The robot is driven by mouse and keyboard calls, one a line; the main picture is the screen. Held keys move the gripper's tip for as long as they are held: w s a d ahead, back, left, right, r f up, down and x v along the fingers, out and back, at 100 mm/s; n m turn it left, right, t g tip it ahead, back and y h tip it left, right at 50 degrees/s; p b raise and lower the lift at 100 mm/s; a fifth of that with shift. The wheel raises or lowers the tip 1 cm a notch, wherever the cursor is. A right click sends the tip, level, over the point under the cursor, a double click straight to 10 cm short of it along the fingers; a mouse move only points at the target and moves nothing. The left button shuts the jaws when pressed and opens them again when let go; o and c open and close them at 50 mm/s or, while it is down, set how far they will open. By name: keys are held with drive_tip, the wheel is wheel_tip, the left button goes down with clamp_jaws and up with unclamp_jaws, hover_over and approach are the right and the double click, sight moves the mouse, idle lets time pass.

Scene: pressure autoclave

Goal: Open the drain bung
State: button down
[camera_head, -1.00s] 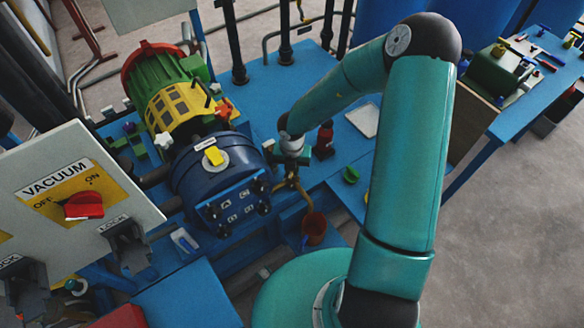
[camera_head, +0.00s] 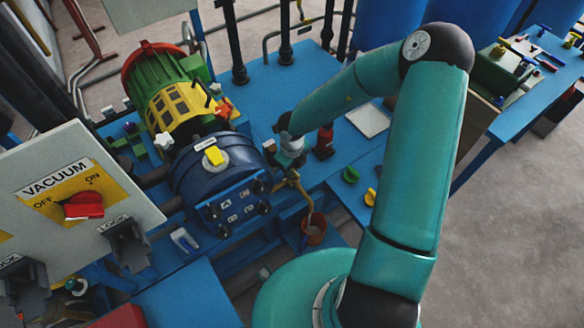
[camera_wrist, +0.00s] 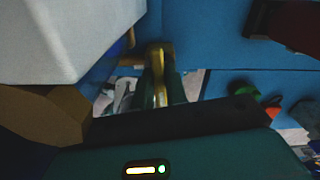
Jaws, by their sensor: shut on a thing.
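In the wrist view my gripper (camera_wrist: 160,88) has its dark green fingers on either side of a brass-coloured fitting (camera_wrist: 159,55), shut on it. In the head view a thin brass pipe (camera_head: 305,198) bends down from beside the blue autoclave vessel (camera_head: 213,170). Below its end is an orange-red bucket (camera_head: 314,229). In the head view my wrist is to the right of the vessel, over the upper end of that pipe, and my fingers are mostly hidden. I cannot make out a separate drain bung; the brass fitting may be it.
A grey panel with a red VACUUM knob (camera_head: 83,205) stands at the left. A red bottle-like object (camera_head: 324,142), a pale tray (camera_head: 367,120), and a green knob (camera_head: 350,175) are on the blue bench near my forearm. Bare floor lies to the right.

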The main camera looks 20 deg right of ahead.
drive_tip(key=n, duration=0.5)
drive_tip(key=shift+n, duration=2.5)
drive_tip(key=shift+f, duration=0.1)
drive_tip(key=c, duration=1.3)
unclamp_jaws()
drive_tip(key=shift+o, duration=0.2)
wheel_tip(320, 180, up, 14)
drive_tip(key=shift+c, duration=0.2)
